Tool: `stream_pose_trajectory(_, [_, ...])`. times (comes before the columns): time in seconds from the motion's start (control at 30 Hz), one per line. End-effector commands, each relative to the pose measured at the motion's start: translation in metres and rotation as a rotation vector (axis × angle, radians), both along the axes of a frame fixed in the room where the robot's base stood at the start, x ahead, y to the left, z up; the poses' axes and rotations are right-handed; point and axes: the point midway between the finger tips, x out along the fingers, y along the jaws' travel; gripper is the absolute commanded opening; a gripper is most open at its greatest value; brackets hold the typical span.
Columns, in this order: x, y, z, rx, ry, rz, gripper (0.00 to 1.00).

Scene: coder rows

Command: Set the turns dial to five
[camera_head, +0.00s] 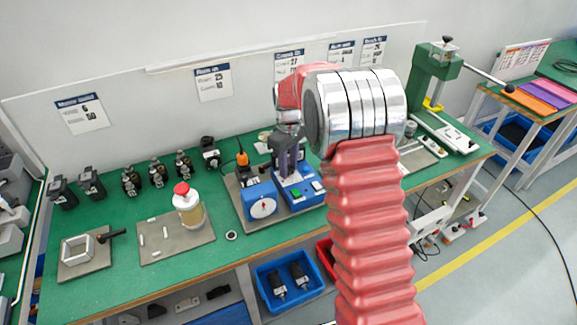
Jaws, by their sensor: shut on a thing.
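A white round dial (262,207) with a red mark sits on the front of a blue box (258,190) on the grey plate. Its figures are too small to read. A second blue unit (303,198) with a green button and a white patch stands just right of it. My gripper (289,168) is over this second unit, right of and behind the dial and apart from its face. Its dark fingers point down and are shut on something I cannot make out. My red arm hides part of the bench at right.
An orange-handled tool (243,160) stands behind the dial box. A bottle with a red cap (187,205) stands on a plate to the left. A green press (435,75) is at right. Several dark parts line the back left. Bare green bench lies around the plates.

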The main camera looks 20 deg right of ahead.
Motion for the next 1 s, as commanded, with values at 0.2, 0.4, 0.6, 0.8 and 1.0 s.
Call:
stream_pose_trajectory(0.2, [0.0007, -0.0007, 0.0009, 0.0, -0.003, 0.203, 0.06])
stream_pose_trajectory(0.4, [0.0008, -0.0009, 0.001, -0.001, -0.003, 0.393, 0.06])
stream_pose_trajectory(0.6, [0.0009, -0.001, 0.001, -0.001, -0.003, 0.583, 0.06])
stream_pose_trajectory(0.8, [0.001, -0.001, 0.0011, -0.002, -0.003, 0.772, 0.06])
stream_pose_trajectory(1.0, [0.0011, -0.0012, 0.0012, -0.002, -0.003, 0.947, 0.06])
